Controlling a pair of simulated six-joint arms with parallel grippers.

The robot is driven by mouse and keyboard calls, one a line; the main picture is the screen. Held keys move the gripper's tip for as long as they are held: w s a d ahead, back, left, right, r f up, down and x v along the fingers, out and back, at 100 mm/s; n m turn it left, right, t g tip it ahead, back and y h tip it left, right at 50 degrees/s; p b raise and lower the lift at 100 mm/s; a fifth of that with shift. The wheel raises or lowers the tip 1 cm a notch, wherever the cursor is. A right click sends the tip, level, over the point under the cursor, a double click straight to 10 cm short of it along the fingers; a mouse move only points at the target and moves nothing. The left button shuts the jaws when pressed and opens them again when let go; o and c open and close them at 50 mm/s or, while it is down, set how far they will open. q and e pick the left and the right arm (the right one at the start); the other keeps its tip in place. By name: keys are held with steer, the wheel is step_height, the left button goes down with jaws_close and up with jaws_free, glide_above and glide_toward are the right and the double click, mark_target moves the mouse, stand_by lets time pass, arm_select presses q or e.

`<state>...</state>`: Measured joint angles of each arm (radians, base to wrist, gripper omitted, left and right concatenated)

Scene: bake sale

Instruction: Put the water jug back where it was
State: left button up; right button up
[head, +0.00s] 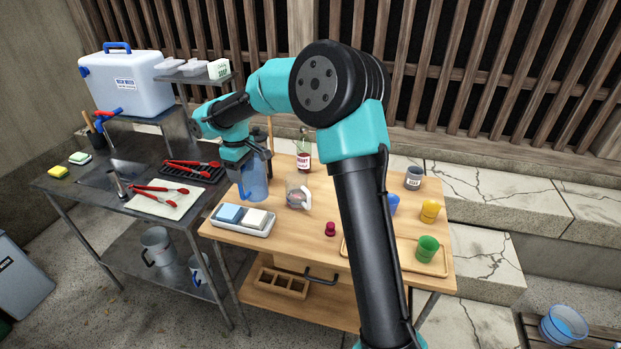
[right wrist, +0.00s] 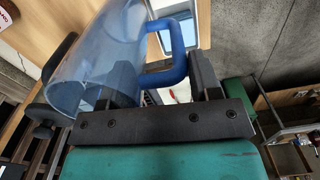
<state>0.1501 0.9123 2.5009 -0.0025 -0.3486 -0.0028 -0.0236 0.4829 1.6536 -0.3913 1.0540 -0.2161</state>
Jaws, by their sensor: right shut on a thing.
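The water jug (head: 256,182) is a see-through blue pitcher near the left back part of the wooden table (head: 310,240). My right gripper (head: 246,153) is above it and shut on its handle. In the right wrist view the jug (right wrist: 98,62) lies across the upper left, and its blue handle (right wrist: 177,42) runs between the fingers of the right gripper (right wrist: 170,78). I cannot tell whether the jug's base touches the table or hangs just above it. My left gripper is not in view.
A clear glass pitcher (head: 297,192) stands right of the jug, with a red-labelled bottle (head: 304,158) behind. A white tray (head: 262,232) with two blocks is in front. Coloured cups and a wooden tray (head: 362,262) are at the right. A metal sink counter (head: 130,190) is left.

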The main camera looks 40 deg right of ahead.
steer(key=shift+s+a+r+m, duration=2.6)
steer(key=shift+a+r, duration=0.75)
steer(key=shift+a, duration=2.2)
steer(key=s+d+r, duration=0.2)
steer(key=d, duration=0.6)
steer(key=s+d+r, duration=0.2)
steer(key=d, duration=0.7)
steer(key=s+d+f+n, duration=0.3)
steer(key=s+d+f, duration=0.1)
steer(key=d, duration=0.3)
steer(key=s+d+f+n, duration=0.3)
steer(key=s+d+f, duration=0.1)
steer(key=d+f, duration=0.3)
steer(key=shift+s+f, duration=0.25)
steer(key=shift+d, duration=0.1)
